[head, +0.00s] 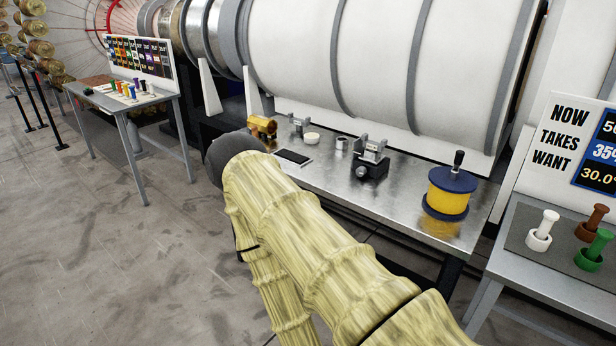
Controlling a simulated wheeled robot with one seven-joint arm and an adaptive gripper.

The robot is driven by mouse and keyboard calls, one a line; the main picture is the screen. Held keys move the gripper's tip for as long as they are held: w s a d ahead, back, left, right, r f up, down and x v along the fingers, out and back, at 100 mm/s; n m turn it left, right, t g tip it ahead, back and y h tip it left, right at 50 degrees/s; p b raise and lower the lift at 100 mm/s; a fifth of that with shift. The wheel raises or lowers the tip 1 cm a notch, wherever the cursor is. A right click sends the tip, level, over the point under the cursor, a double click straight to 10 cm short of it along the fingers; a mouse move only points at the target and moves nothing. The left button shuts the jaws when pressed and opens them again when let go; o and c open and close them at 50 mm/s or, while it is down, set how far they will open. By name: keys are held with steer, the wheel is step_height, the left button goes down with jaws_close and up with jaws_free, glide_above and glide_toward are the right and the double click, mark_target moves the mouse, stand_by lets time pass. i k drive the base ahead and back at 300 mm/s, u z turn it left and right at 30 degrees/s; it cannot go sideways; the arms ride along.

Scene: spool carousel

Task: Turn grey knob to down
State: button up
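I cannot pick out a grey knob for certain. On the metal bench (405,205), a dark block with grey uprights (371,160) stands near the middle, and a smaller grey bracket (299,126) stands farther back. A small silver cylinder (341,143) is between them. Any knob on these is too small to tell. My yellow, bamboo-like arm crosses the lower middle and bends at a dark grey joint in front of the bench's left end. My gripper is out of the picture.
A yellow spool with a blue top and black handle (449,196) stands at the bench's right. A brass part (262,126) and black-and-white plate (293,157) lie left. Side tables hold coloured pegs, left (121,91) and right (594,249). A large white drum (390,60) is behind.

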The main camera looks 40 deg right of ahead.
mark_target(361, 171)
steer(key=u, duration=0.2)
steer(key=i, duration=1.65)
steer(key=z, duration=0.9)
